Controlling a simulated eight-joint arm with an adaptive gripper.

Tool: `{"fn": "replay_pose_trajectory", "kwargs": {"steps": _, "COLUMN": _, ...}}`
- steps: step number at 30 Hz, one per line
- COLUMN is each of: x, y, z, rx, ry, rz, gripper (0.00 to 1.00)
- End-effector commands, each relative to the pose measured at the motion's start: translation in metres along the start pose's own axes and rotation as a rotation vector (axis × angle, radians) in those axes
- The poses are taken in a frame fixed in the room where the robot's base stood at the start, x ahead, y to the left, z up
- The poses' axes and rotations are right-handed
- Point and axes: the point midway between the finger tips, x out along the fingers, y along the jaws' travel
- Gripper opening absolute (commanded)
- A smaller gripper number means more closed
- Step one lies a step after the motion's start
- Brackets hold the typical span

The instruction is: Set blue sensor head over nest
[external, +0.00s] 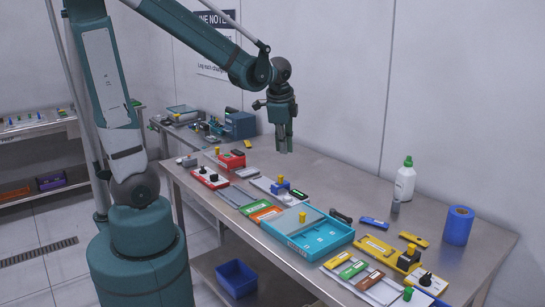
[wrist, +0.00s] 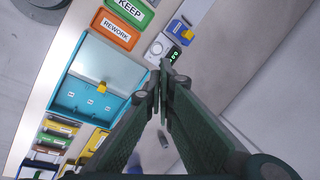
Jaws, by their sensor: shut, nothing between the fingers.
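A blue block with a yellow knob (external: 281,186), which looks like the sensor head, sits at a white plate on the bench. It also shows near the top of the wrist view (wrist: 184,34). Beside it is a small dark display (external: 298,194), with green digits in the wrist view (wrist: 173,55). I cannot tell for certain which part is the nest; the white plate (external: 262,184) is a candidate. My gripper (external: 285,151) is shut and empty, pointing down well above the bench. Its fingers fill the middle of the wrist view (wrist: 163,88).
A cyan tray (external: 330,240) with a clear lid and yellow knob lies in front. Green and orange label plates (external: 266,213) lie left of it. Yellow fixtures (external: 375,246), a white bottle (external: 405,182) and a blue cylinder (external: 458,226) stand right. The back strip is fairly clear.

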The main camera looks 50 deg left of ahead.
Motion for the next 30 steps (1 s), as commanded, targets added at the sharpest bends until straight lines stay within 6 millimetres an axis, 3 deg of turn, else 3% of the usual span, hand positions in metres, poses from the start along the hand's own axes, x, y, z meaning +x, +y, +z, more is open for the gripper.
{"fn": "replay_pose_trajectory", "kwargs": {"steps": 30, "x": 0.072, "y": -0.03, "z": -0.041, "rx": 0.498, "ry": -0.198, "rz": 0.113, "gripper": 0.0}}
